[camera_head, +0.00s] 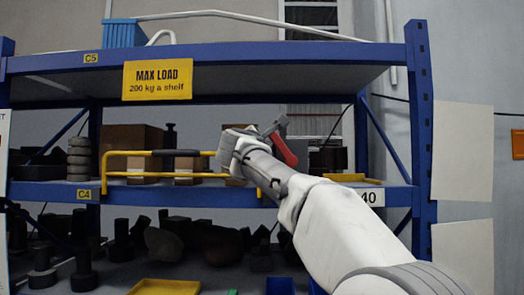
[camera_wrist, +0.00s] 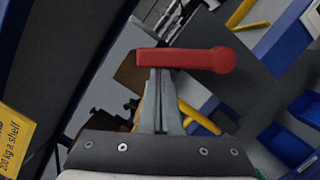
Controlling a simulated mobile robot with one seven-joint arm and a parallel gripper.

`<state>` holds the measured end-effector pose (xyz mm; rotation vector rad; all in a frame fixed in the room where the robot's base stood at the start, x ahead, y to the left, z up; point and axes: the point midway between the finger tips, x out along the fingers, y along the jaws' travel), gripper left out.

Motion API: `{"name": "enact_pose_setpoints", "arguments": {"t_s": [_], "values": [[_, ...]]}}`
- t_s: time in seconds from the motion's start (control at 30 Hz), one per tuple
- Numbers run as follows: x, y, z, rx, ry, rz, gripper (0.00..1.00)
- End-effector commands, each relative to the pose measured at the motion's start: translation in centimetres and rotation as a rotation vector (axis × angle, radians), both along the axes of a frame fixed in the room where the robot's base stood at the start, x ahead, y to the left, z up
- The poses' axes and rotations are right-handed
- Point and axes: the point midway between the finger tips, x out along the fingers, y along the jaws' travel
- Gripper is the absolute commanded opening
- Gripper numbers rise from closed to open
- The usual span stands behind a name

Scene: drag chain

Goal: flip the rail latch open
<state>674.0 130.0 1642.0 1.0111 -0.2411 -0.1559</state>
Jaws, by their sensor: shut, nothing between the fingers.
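The rail latch is a red lever (camera_head: 285,149) at the middle shelf in the head view. It slants down to the right, with a dark grey piece at its upper end. In the wrist view the red lever (camera_wrist: 195,59) lies crosswise, with a rounded right end. My gripper (camera_wrist: 160,73) is shut and empty. Its grey fingertips are at the left half of the lever, very close to it; I cannot tell whether they touch.
A yellow rail (camera_head: 122,153) runs along the front of the middle shelf (camera_head: 400,192). The upper shelf (camera_head: 300,52) with a yellow load sign (camera_head: 157,80) is overhead. The lower shelf holds several dark parts.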

Motion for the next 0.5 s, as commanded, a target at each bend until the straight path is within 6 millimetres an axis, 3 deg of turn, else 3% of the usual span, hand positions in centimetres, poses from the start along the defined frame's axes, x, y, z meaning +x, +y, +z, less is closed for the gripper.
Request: {"name": "enact_pose_setpoints", "arguments": {"t_s": [0.5], "values": [[0.0, -2.6, 2.4, 0.437, -0.015, -0.001, 0.0]]}}
